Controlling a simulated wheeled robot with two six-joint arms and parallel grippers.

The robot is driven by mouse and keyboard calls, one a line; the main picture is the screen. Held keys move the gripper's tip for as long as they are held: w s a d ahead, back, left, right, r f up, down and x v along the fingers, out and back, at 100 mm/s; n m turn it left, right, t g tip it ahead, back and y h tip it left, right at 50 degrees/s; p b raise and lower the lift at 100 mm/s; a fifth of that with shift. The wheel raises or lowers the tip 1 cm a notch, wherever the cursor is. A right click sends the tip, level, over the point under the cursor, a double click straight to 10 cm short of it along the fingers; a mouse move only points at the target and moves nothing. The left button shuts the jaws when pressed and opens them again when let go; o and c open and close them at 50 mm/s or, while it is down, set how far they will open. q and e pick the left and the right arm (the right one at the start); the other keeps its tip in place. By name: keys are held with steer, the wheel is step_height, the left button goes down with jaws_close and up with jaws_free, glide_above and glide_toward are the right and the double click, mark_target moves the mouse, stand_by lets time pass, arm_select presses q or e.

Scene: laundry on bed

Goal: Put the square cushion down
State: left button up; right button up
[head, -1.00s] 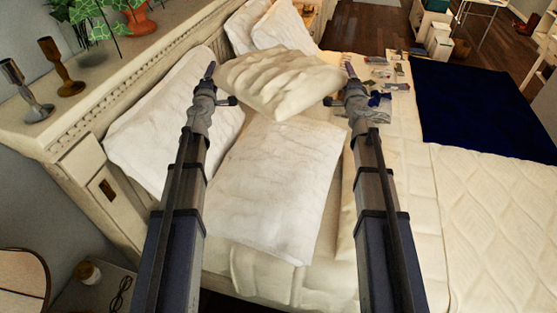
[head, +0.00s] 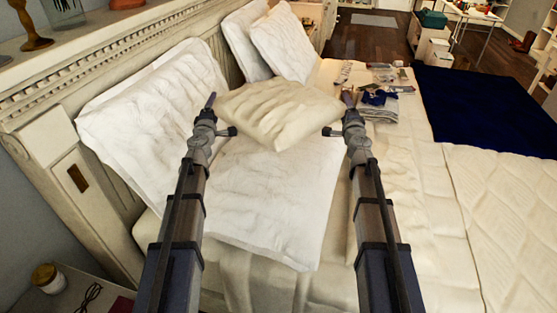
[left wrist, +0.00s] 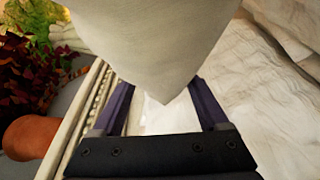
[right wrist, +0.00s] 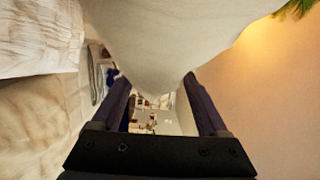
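The square cushion (head: 281,112), cream with soft creases, spans the gap between my two grippers, above a large white pillow (head: 272,198). A corner of it pokes between the fingers of each gripper. My left gripper (head: 220,116) is at its left corner, fingers wide apart; the left wrist view shows the corner (left wrist: 160,55) between them. My right gripper (head: 338,114) is at its right corner, fingers also wide apart; the right wrist view shows that corner (right wrist: 155,45). Its underside is hidden in the head view, so I cannot tell whether it touches the pillow.
White pillows (head: 150,108) lean on the carved headboard (head: 122,62) at left, with more (head: 285,42) at the back. Small folded items (head: 383,98) lie right of the cushion. A dark blue blanket (head: 485,108) covers the bed's far right. The cream bedspread (head: 420,185) is mostly clear.

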arm_select(q)
step_height(320, 180, down, 5)
steer(key=b, duration=0.3)
steer(key=shift+f+b, duration=0.1)
steer(key=shift+b, duration=0.2)
arm_select(e)
step_height(320, 180, down, 5)
steer(key=shift+f, duration=0.1)
arm_select(q)
steer(key=shift+f, duration=0.15)
arm_select(e)
steer(key=shift+f, duration=0.15)
arm_select(q)
steer(key=f+b, duration=0.2)
steer(key=b, duration=0.1)
steer(key=f+b, duration=0.3)
steer(key=shift+a+f, duration=0.2)
steer(key=shift+f, duration=0.15)
steer(key=shift+o, duration=0.3)
steer(key=shift+a, duration=1.05)
steer(key=o, duration=0.3)
arm_select(e)
step_height(320, 180, down, 6)
steer(key=d, duration=0.2)
steer(key=shift+d+r, duration=0.2)
steer(key=shift+d, duration=0.05)
arm_select(q)
steer(key=shift+o, duration=0.2)
arm_select(e)
steer(key=o, duration=0.4)
